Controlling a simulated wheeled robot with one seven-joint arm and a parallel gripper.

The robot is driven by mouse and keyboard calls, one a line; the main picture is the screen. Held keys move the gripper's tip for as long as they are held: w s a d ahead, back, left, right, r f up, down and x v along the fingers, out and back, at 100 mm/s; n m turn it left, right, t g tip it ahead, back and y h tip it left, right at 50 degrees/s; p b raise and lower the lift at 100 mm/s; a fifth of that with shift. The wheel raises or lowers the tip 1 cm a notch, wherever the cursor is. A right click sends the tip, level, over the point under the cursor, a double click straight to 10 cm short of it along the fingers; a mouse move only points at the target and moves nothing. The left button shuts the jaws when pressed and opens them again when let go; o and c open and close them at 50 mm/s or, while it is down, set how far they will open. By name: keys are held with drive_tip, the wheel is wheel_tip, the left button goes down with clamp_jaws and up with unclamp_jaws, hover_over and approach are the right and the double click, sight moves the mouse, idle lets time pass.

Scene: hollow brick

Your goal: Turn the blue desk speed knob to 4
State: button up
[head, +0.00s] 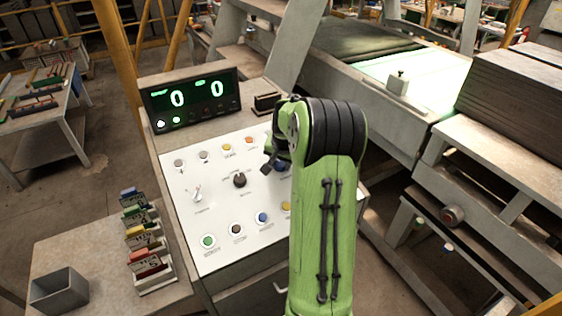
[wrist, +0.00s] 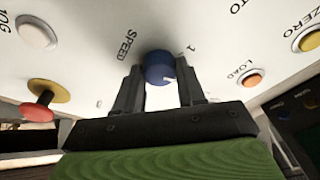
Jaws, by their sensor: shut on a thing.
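The blue speed knob (wrist: 158,66) sits on the white panel, with the word SPEED printed to its left and the digit 1 to its upper right in the wrist view. A white pointer mark shows on the knob, on its near side. My gripper (wrist: 160,84) is shut on the knob, one black finger on each side. In the head view only a sliver of the blue knob (head: 283,168) shows beside my gripper (head: 272,160); my green arm hides the rest. The other scale digits, including 4, are not readable.
The white control panel (head: 185,218) holds several buttons, a black knob (head: 239,180) and a lever switch (head: 197,194). In the wrist view a red mushroom button (wrist: 37,113) and an orange LOAD button (wrist: 250,80) flank the gripper. The display (head: 190,98) reads 0 and 0.

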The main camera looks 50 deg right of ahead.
drive_tip(key=m+g+b, duration=0.1)
drive_tip(key=m, duration=0.9)
drive_tip(key=shift+w+m+g, duration=0.1)
drive_tip(key=shift+m+g, duration=0.2)
drive_tip(key=shift+g, duration=0.1)
drive_tip(key=shift+m, duration=1.9)
drive_tip(key=shift+b, duration=0.3)
drive_tip(key=o, duration=1)
drive_tip(key=shift+o, duration=0.2)
